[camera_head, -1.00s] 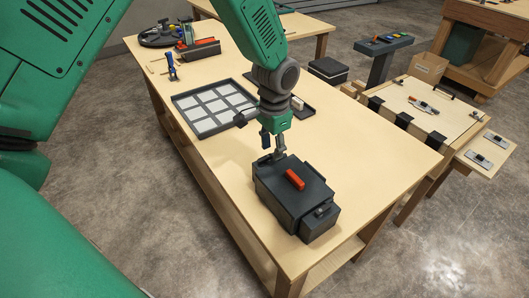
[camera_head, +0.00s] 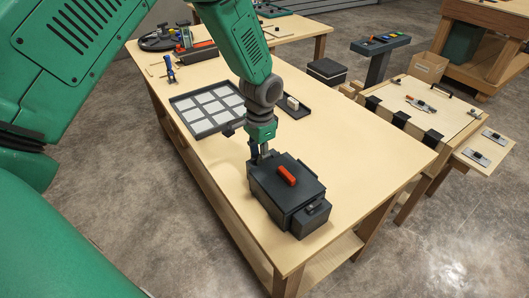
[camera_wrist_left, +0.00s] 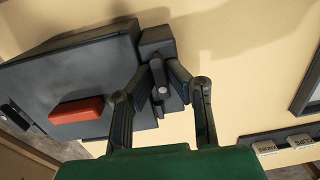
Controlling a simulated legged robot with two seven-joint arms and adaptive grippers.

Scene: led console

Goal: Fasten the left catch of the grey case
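The grey case (camera_head: 282,208) is dark, with a red handle (camera_head: 287,175) on its shut-looking lid; it sits near the front end of the workbench. In the left wrist view the red handle (camera_wrist_left: 77,110) is at the left. My left gripper (camera_head: 258,153) is down at the case's far-left edge. In the left wrist view the left catch (camera_wrist_left: 161,88), a small dark lever with a round pin, lies between the fingers of my left gripper (camera_wrist_left: 160,76). The fingers are partly closed; contact is unclear. Another catch (camera_head: 312,208) shows on the case's near-right side. My right gripper is not visible.
A tray of pale squares (camera_head: 210,105) and a small dark tray (camera_head: 290,106) lie on the workbench (camera_head: 350,140) behind the case. A blue-handled tool (camera_head: 170,70) stands farther back. The benchtop right of the case is clear. A side table (camera_head: 425,115) stands at the right.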

